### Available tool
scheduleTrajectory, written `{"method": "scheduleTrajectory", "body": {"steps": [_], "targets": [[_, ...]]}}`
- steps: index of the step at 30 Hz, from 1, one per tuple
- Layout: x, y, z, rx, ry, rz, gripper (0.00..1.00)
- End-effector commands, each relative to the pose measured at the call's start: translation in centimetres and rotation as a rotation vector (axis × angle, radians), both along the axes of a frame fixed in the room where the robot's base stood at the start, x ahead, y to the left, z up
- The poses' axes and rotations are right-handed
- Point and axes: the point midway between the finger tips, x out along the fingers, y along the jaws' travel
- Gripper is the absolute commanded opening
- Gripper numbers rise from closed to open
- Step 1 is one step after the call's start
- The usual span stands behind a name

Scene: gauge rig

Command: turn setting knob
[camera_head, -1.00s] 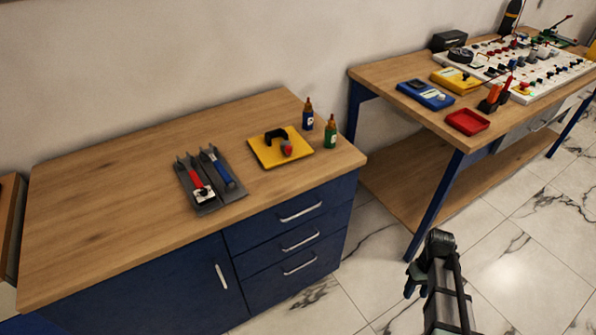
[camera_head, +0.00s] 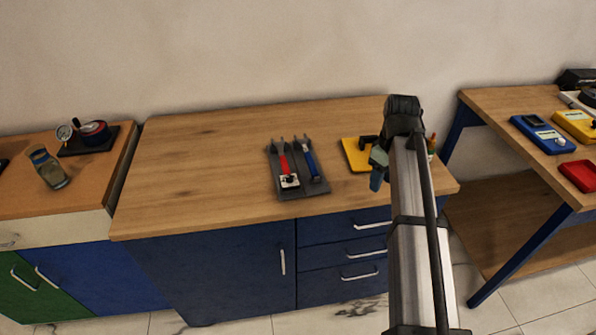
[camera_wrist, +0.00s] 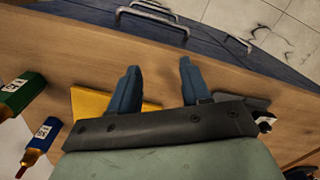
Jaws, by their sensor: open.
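A small rig with a round white gauge (camera_head: 64,132) and a dark round part with a red top (camera_head: 94,131) stands on a black base at the far left in the head view. I cannot tell which part is the setting knob. My gripper (camera_head: 378,168) is over the right part of the middle bench, far right of this rig. In the wrist view my gripper (camera_wrist: 158,72) has its two blue fingers apart with nothing between them. The yellow plate (camera_head: 356,155) is partly hidden behind my arm; it also shows in the wrist view (camera_wrist: 90,102).
A grey tool tray (camera_head: 290,192) with a red-handled and a blue-handled tool lies on the middle bench (camera_head: 200,170). A bottle (camera_head: 48,168) is near the gauge rig. The right bench holds a blue meter (camera_head: 543,134) and red tray (camera_head: 580,175). The middle bench's left half is clear.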

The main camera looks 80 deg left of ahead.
Motion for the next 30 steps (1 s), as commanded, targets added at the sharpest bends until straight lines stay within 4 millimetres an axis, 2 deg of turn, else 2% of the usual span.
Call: {"method": "scheduleTrajectory", "body": {"steps": [1, 6, 12, 15, 18, 23, 26, 30], "targets": [[-2.4, 1.6, 1.8, 0.007, -0.001, 0.054, 0.47], [-10.0, 4.6, 6.3, 0.016, -0.001, 0.22, 0.47], [-18.0, 6.5, 10.6, 0.019, 0.003, 0.388, 0.47], [-20.7, 6.9, 12.2, 0.021, 0.003, 0.445, 0.47], [-22.5, 7.0, 13.0, 0.02, 0.005, 0.481, 0.47], [-23.4, 7.0, 13.2, 0.02, 0.005, 0.501, 0.47], [-23.4, 6.9, 12.3, 0.02, 0.005, 0.501, 0.47], [-23.4, 6.8, 10.2, 0.019, 0.006, 0.5, 0.47]]}}
